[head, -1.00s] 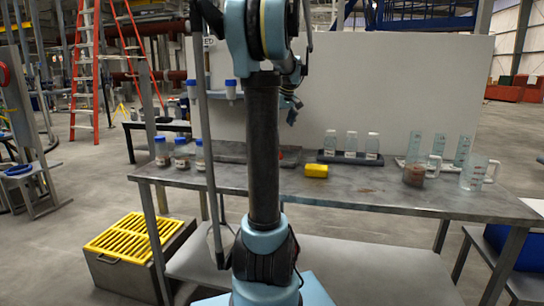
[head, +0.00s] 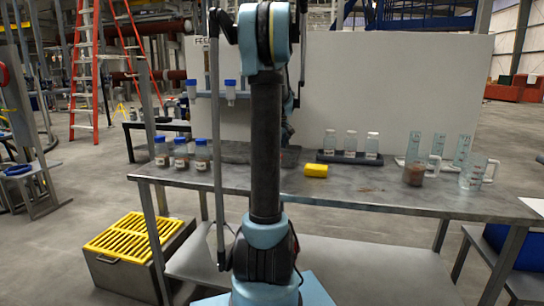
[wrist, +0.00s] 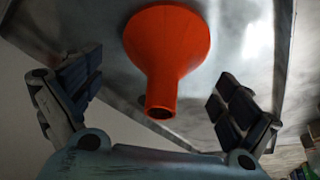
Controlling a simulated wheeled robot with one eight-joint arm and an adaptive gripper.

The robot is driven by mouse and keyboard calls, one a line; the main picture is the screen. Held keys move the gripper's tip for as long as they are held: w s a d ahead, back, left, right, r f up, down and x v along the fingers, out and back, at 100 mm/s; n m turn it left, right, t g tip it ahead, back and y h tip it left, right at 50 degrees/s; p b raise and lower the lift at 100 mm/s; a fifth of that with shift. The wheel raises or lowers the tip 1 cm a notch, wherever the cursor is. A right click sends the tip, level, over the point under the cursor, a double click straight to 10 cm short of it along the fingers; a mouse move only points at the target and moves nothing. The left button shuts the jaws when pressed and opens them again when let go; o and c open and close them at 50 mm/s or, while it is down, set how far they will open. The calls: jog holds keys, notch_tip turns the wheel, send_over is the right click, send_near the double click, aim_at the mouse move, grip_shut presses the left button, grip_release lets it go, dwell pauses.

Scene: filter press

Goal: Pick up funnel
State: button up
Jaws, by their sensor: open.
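The orange funnel (wrist: 167,45) is in the wrist view at top centre, wide cone away from me and narrow spout toward my gripper. It lies over a grey metal surface. My gripper (wrist: 157,88) is open, with one dark padded finger on each side of the spout and clear gaps to both. Nothing is held. In the head view the funnel cannot be made out behind my arm, and my gripper is mostly hidden there too.
The metal workbench (head: 400,197) carries a yellow block (head: 316,171), a dark rack of bottles (head: 350,157), clear beakers (head: 475,172) at right and blue-capped jars (head: 181,153) at left. A white panel (head: 400,90) stands behind.

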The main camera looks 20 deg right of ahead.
jog(key=shift+x, duration=0.75)
jog(key=shift+c, duration=0.2)
jog(key=c, duration=1.1)
jog(key=shift+r, duration=0.1)
